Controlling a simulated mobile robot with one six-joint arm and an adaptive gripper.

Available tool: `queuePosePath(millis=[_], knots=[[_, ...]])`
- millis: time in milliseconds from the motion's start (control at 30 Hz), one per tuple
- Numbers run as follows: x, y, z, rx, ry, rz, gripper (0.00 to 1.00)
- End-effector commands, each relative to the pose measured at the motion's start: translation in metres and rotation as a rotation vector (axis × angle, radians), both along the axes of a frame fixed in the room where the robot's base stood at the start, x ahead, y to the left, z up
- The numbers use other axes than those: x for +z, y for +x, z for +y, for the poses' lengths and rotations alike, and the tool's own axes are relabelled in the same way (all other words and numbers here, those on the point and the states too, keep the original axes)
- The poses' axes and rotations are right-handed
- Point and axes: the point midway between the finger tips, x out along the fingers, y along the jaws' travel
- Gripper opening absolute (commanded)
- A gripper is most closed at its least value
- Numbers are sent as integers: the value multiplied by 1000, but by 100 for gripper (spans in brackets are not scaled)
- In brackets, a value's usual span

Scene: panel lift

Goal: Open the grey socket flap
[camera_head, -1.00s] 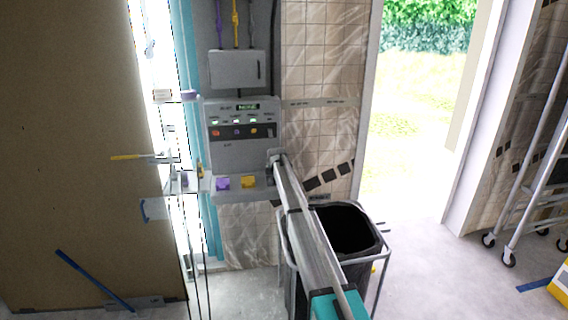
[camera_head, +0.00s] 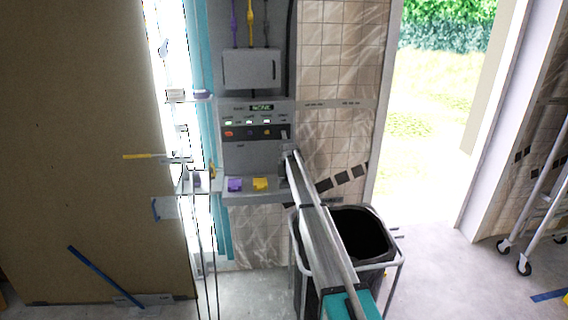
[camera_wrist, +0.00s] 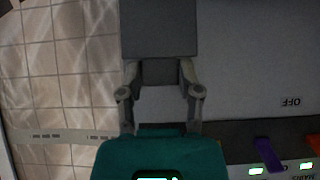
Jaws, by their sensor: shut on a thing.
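The grey control panel (camera_head: 240,155) stands against the wall in the head view. My gripper (camera_head: 288,152) is at the panel's lower right side, at the end of my arm reaching up from below. In the wrist view my gripper (camera_wrist: 159,68) has its two fingers on either side of a grey piece, which looks like the grey socket flap (camera_wrist: 160,28). A flat dark grey face extends beyond the fingertips. In the head view my arm and gripper hide the flap and its socket, so its angle cannot be told.
A purple socket flap (camera_head: 235,185) and a yellow socket flap (camera_head: 260,184) sit on the ledge left of my gripper. Switches line the panel's dark strip (camera_head: 248,132). A black bin (camera_head: 362,232) in a metal frame stands beside my arm.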

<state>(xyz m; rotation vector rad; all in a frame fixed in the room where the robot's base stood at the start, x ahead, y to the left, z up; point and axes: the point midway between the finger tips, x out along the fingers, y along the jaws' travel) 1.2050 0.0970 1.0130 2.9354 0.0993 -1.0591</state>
Motion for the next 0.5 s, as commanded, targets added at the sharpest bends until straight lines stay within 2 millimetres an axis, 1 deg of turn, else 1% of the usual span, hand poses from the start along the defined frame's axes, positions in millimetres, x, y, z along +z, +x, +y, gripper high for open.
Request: queuePosePath(millis=[33,100,500], knots=[[2,5,-1,0,-2,-6,0],[2,6,0,0,-3,-6,0],[2,10,4,4,-4,-7,0]])
